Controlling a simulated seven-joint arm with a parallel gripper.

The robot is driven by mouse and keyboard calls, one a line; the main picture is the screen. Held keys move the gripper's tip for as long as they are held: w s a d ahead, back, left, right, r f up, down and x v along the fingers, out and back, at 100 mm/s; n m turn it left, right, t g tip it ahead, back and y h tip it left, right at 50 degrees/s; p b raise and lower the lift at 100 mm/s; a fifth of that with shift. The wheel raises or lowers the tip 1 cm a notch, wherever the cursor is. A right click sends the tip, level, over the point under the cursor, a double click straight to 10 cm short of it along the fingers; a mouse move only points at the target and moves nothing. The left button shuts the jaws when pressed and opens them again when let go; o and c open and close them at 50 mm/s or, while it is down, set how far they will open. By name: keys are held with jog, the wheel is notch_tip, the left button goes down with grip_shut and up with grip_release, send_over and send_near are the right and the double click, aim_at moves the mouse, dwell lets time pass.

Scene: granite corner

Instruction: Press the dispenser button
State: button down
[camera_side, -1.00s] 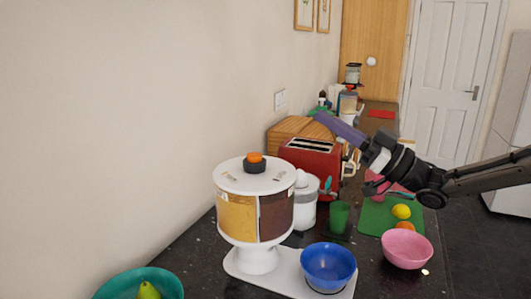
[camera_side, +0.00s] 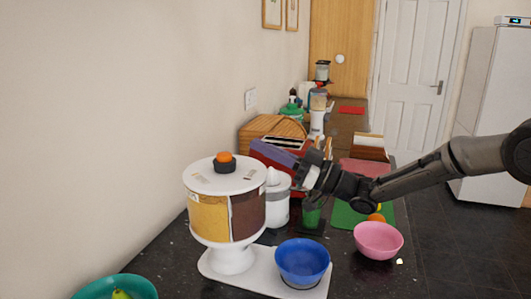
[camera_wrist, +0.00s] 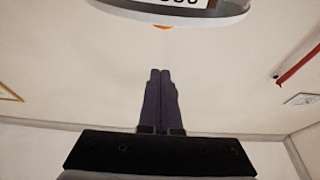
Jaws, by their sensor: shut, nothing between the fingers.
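The dispenser (camera_side: 227,215) stands on a white base at the front of the counter, with a yellow and a brown section under a white lid. Its orange button (camera_side: 224,157) sits on a black collar on top of the lid. My gripper (camera_side: 254,147) has purple fingers, shut and empty, in the air right of the button and apart from it in the picture. In the wrist view the fingers (camera_wrist: 160,72) lie together, pointing toward a white rounded edge with dark marks and a sliver of orange. I cannot tell which part that is.
A blue bowl (camera_side: 302,261) stands on the dispenser's base. A pink bowl (camera_side: 378,241) is to the right, a teal bowl (camera_side: 115,287) at front left. A red toaster, partly hidden by my gripper, and a wooden box (camera_side: 265,130) stand behind. The wall is close on the left.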

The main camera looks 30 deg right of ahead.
aim_at(235, 165)
jog(key=x, duration=0.7)
notch_tip(235, 165, down, 2)
jog(key=shift+f, duration=1)
jog(key=shift+f, duration=1.6)
notch_tip(235, 165, up, 5)
jog(key=r+v, duration=0.1)
jog(key=v, duration=0.9)
dwell(1.0)
